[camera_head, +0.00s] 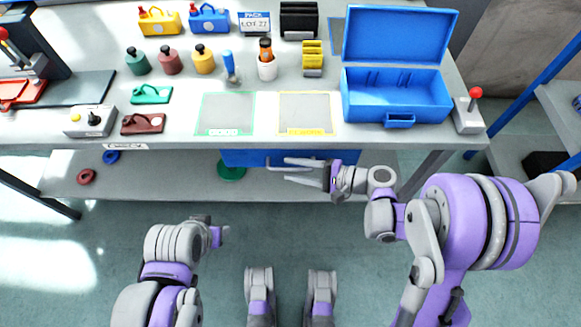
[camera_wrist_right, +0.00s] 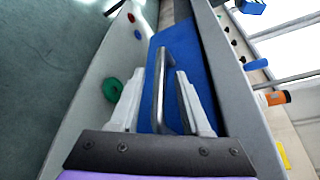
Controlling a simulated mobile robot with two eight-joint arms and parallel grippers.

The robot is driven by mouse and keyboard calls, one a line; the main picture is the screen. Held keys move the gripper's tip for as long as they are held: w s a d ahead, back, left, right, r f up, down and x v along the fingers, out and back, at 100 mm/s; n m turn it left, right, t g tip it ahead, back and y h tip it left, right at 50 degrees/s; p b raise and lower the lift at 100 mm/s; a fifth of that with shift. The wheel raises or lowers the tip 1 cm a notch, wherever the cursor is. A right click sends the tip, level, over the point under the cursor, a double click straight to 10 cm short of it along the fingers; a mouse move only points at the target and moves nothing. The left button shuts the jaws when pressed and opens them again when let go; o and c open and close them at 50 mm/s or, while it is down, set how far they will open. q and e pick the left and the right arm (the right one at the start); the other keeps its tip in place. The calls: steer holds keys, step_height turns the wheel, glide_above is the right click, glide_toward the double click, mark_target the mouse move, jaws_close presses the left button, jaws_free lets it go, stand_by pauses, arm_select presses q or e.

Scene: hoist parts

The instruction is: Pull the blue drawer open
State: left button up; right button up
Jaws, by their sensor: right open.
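The blue drawer (camera_head: 240,158) sits under the front edge of the workbench, and its front looks flush with that edge. Its grey bar handle (camera_head: 275,168) runs along the front. My right gripper (camera_head: 300,170) is open at the handle, its fingers pointing left. In the right wrist view, the handle (camera_wrist_right: 159,80) lies between the two spread fingers (camera_wrist_right: 160,100), with a gap to either side; I cannot tell whether either finger touches it. My left gripper (camera_head: 222,235) is low in front of the bench, away from the drawer; its jaws are too small to read.
The workbench (camera_head: 180,132) holds an open blue toolbox (camera_head: 395,95), a red-knobbed lever box (camera_head: 468,112), bottles and small parts. A lower shelf (camera_head: 140,178) carries a green ring (camera_head: 231,172) and a red ring (camera_head: 86,177). The floor before the drawer is clear between my arms.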

steer(key=shift+w+a+f, duration=0.15)
steer(key=shift+w+a, duration=0.1)
steer(key=shift+a, duration=0.4)
jaws_close()
stand_by(1.0)
